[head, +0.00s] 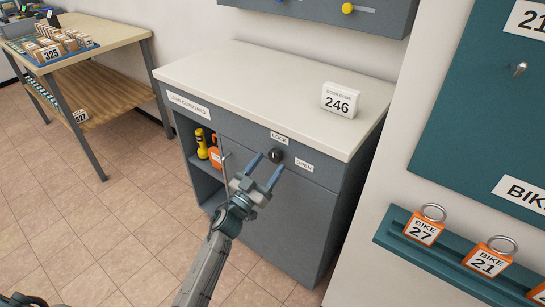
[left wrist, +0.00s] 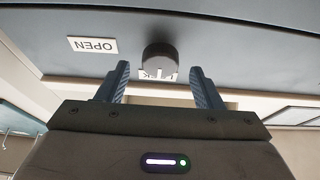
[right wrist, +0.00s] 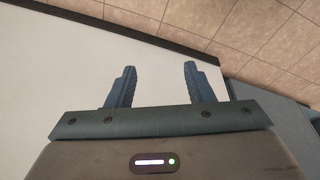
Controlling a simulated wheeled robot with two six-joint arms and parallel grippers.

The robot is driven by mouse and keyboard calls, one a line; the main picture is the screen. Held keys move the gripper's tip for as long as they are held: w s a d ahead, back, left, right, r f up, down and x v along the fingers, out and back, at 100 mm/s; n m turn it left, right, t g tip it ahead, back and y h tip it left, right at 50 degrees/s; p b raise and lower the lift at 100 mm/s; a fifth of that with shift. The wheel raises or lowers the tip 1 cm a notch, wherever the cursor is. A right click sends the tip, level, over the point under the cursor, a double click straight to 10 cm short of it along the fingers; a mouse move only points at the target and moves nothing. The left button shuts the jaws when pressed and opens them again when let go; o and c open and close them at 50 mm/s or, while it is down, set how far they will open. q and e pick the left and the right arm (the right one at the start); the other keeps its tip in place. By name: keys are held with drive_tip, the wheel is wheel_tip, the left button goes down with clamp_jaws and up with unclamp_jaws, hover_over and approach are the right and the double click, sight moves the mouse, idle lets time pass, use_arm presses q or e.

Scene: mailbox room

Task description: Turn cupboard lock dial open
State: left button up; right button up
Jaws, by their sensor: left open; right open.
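The lock dial (head: 275,156) is a small dark round knob on the front of the grey cupboard (head: 268,225). A LOCK label (head: 279,138) sits above it and an OPEN label (head: 304,165) to its right. My left gripper (head: 266,170) is open in front of the dial, its fingers pointing toward the cupboard front. In the left wrist view the dial (left wrist: 160,62) is just beyond and between the open fingertips, partly covering the LOCK label; the OPEN label (left wrist: 92,45) is beside it. The fingers look apart from the dial. My right gripper (right wrist: 160,85) is open and empty.
The cupboard's pale top (head: 240,80) holds a white 246 sign (head: 341,100). An open shelf at left holds a yellow torch (head: 201,143) and an orange item (head: 215,155). A teal rack with orange BIKE tags (head: 424,227) is at right. A wooden table (head: 110,35) stands at left.

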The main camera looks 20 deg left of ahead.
sight(276, 155)
use_arm(q)
drive_tip(key=shift+x, duration=1.35)
use_arm(e)
drive_tip(key=shift+s+f, duration=0.1)
drive_tip(key=shift+f, duration=0.35)
use_arm(q)
drive_tip(key=c, duration=0.9)
drive_tip(key=shift+c, duration=0.2)
drive_tip(key=shift+r, duration=0.1)
use_arm(e)
drive_tip(key=shift+r, duration=0.1)
